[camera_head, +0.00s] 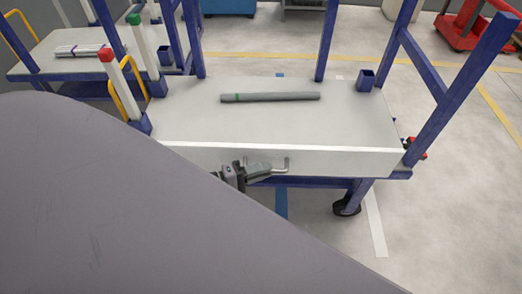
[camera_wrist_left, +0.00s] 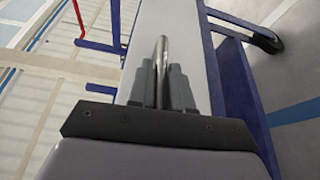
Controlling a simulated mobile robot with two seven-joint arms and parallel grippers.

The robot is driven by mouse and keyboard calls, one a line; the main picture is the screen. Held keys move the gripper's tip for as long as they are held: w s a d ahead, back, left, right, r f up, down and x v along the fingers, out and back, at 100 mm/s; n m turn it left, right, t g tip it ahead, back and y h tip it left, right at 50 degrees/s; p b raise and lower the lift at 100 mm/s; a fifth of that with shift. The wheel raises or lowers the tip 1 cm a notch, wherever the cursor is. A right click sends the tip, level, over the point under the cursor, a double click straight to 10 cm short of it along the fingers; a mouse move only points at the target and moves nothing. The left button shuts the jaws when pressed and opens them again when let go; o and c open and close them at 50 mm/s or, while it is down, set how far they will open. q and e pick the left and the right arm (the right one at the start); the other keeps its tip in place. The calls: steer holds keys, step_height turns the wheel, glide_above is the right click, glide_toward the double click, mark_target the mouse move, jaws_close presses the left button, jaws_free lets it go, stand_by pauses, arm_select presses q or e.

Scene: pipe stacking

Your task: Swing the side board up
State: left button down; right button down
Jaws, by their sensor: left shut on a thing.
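The side board (camera_head: 340,161) is a long white panel along the near edge of the blue-framed cart. It stands upright along the cart's edge, and it also shows in the left wrist view (camera_wrist_left: 197,60). A metal handle (camera_head: 285,165) sits on its outer face. My left gripper (camera_head: 262,171) is at the handle, with its fingers closed around the bar (camera_wrist_left: 161,50). A large grey shape covers the lower left of the head view and hides the floor there. My right gripper is out of view.
A grey pipe (camera_head: 280,97) with a green band lies on the cart top (camera_head: 210,115). Posts with red (camera_head: 105,55) and green (camera_head: 133,19) caps stand at its left. Another cart with pipes (camera_head: 82,50) is behind left.

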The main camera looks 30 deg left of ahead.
arm_select(q)
steer(key=shift+w+a+r, duration=0.15)
steer(key=c, duration=1.1)
jaws_free()
steer(key=v, duration=0.7)
steer(key=shift+p, duration=0.35)
